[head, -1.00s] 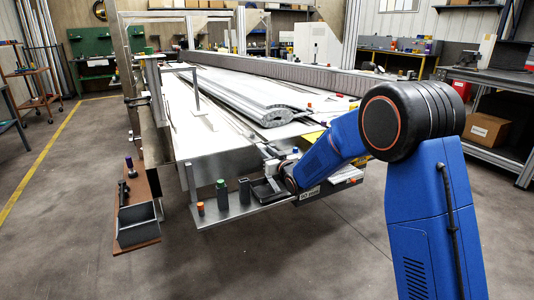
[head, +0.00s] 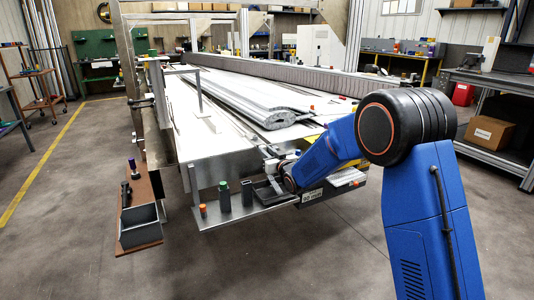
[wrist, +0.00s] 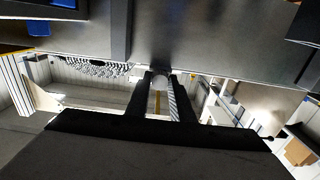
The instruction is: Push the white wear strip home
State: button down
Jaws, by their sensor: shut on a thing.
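My gripper (wrist: 161,78) shows in the wrist view as two dark fingers close together, with a small pale rounded piece (wrist: 160,84) between them. It is shut on this piece; I cannot tell whether it is the white wear strip. In the head view my blue arm reaches to the near end of the conveyor frame (head: 215,164), and the fingertips are too small to make out there. A long white surface runs back along the conveyor; I cannot pick out the wear strip on it for sure.
A metal shelf at the conveyor's near end holds an orange-capped item (head: 203,211), a green-topped dark bottle (head: 224,196) and a dark block (head: 247,193). A brown board with a grey bin (head: 139,228) stands at left.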

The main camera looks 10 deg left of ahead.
jog(key=shift+w+a, duration=0.35)
jog(key=shift+w, duration=0.15)
jog(key=c, duration=1.5)
grip_release()
jog(key=shift+o, duration=0.2)
jog(key=v, duration=1.7)
jog(key=shift+s+d, duration=0.2)
jog(key=s+d+r+m+g+h, duration=0.2)
jog(key=s+d+h, duration=0.2)
jog(key=s+d, duration=0.55)
jog(key=s+d+r+m+g+h, duration=0.2)
jog(key=s+d+r+h, duration=0.3)
jog(key=d, duration=0.8)
jog(key=s+d+f+m+g, duration=0.1)
jog(key=s+d+f+g, duration=0.2)
jog(key=s, duration=1.3)
jog(key=s+d+f+m+g+h, duration=0.1)
jog(key=s+d+f+g, duration=0.2)
jog(key=s+d, duration=0.4)
jog(key=s, duration=0.9)
jog(key=shift+s+m, duration=0.4)
